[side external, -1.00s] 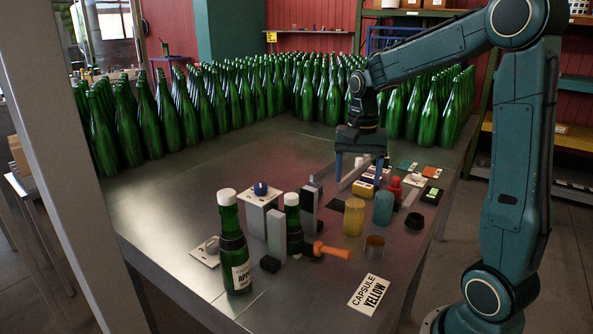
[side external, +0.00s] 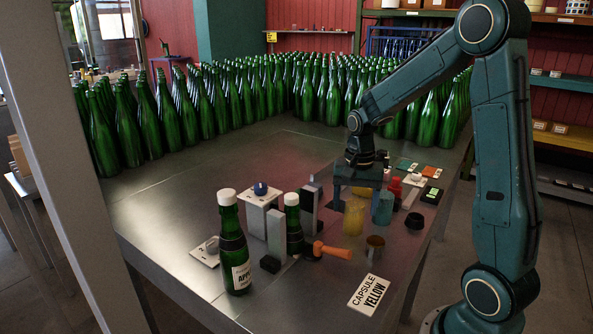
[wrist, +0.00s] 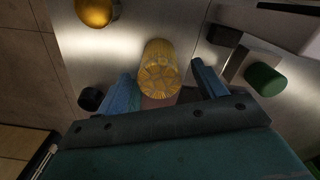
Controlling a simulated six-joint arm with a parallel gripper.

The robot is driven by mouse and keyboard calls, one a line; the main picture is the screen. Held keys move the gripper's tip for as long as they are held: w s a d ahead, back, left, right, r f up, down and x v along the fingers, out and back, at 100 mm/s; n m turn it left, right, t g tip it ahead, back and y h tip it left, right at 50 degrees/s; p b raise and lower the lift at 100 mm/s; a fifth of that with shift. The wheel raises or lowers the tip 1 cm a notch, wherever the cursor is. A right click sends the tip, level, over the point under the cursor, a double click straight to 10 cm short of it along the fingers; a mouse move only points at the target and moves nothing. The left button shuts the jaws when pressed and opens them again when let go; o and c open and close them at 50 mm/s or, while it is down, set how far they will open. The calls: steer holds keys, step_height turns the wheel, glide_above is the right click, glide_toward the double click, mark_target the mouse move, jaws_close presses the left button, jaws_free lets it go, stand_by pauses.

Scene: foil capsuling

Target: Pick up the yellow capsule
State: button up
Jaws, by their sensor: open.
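The yellow capsule (side external: 353,218) stands upright on the metal table, between a teal capsule (side external: 383,208) and the small bottle. My gripper (side external: 358,198) is open and empty, pointing down just above and behind the yellow capsule. In the wrist view, the yellow capsule (wrist: 158,66) lies between my two blue fingers (wrist: 161,76), with a gap on each side. I cannot tell how far the fingertips are above it. A card (side external: 369,294) on the table reads "CAPSULE YELLOW".
A copper-coloured cup (side external: 375,247) and an orange-handled tool (side external: 329,250) are in front. Two labelled green bottles (side external: 235,250) (side external: 293,226) and grey blocks (side external: 276,235) stand left. A black knob (side external: 414,221) is right. Many green bottles (side external: 250,95) fill the back.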

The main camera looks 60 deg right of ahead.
mark_target(354, 216)
steer(key=shift+f, duration=1.95)
steer(key=shift+c, duration=0.4)
steer(key=c, duration=1)
